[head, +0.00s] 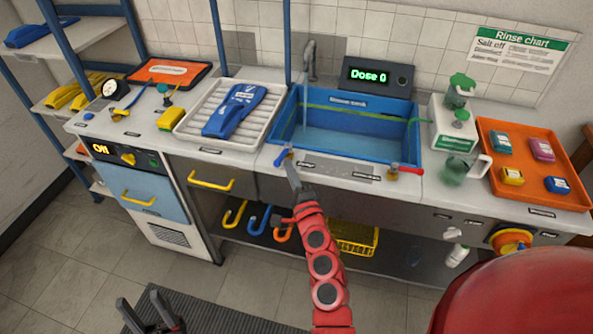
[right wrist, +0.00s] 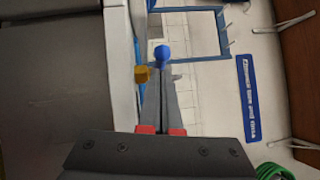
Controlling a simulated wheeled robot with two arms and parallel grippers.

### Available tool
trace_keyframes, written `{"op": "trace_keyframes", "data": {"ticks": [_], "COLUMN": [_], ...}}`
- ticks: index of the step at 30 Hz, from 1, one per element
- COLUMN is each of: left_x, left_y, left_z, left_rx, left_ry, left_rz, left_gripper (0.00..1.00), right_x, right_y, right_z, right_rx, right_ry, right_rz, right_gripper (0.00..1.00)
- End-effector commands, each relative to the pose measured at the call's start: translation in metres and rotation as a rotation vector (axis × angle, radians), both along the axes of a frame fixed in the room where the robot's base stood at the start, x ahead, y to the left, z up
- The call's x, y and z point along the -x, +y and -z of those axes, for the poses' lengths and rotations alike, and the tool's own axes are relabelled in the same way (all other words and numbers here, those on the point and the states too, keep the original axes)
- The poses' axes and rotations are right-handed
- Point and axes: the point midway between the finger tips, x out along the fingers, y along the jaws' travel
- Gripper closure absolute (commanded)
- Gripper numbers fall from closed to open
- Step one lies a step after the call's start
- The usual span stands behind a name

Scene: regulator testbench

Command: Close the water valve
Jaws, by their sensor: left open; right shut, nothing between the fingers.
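A small blue valve handle (head: 282,157) sits at the front left edge of the blue sink (head: 345,165). In the right wrist view the blue handle (right wrist: 161,55) lies just past my fingertips, with a brass-coloured part (right wrist: 142,74) beside it. My right gripper (head: 293,178) is shut and empty, its tips close to the blue handle; I cannot tell if they touch. A red-handled valve (head: 405,170) is at the sink's front right. The tap (head: 309,62) stands behind the sink, with a thin pale stream below it. My left gripper (head: 152,312) is open and empty, low over the floor.
A white rack (head: 190,132) with a blue glove stands left of the sink. Hooks (head: 258,220) and a yellow basket (head: 355,240) are below the counter.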

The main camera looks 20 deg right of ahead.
Motion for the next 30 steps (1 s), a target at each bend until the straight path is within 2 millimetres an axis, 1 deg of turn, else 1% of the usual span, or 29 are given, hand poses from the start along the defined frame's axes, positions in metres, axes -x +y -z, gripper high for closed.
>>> {"op": "trace_keyframes", "data": {"ticks": [11,30], "left_x": [0.0,0.0], "left_y": [0.0,0.0], "left_z": [-0.0004,-0.0067], "left_rx": [0.0,0.0], "left_ry": [0.0,0.0], "left_rz": [0.0,0.0], "left_gripper": [0.5,0.5], "right_x": [-0.0001,-0.0033], "right_y": [0.0006,0.0097], "right_z": [-0.0005,-0.0017], "right_rx": [0.0,-0.001], "right_ry": [-0.001,-0.002], "right_rz": [0.007,0.122], "right_gripper": [1.0,1.0]}}
